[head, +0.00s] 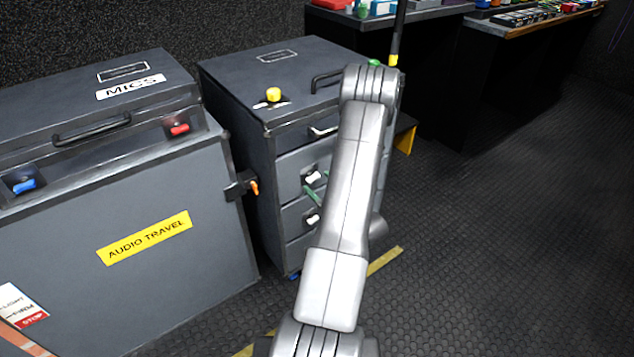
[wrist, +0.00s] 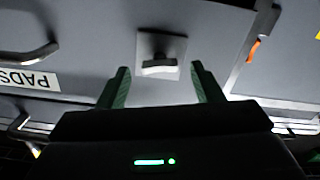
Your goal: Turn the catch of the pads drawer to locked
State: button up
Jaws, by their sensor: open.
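In the wrist view, the picture is upside down and the PADS label (wrist: 28,80) is on a grey drawer front at the left. A catch with a white knob on a square light plate (wrist: 160,68) is on that front, its bar lying about level. My gripper (wrist: 160,84) is open, its green fingers on either side of the knob in the picture, with nothing between them; I cannot tell whether they touch it. In the head view, my gripper's green fingertips (head: 319,187) are by the drawer fronts, near two white catches (head: 313,177), and my arm hides the label.
A grey case marked AUDIO TRAVEL (head: 115,265) stands at the left, with an orange catch (head: 254,187) on its near side edge. The drawer cabinet (head: 235,125) has a yellow knob (head: 273,95) on top. Open dark floor (head: 500,230) lies to the right.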

jog(key=shift+x, duration=1.05)
jog(key=c, duration=1)
jog(key=shift+m+b, duration=0.85)
jog(key=shift+m, duration=0.55)
jog(key=o, duration=1)
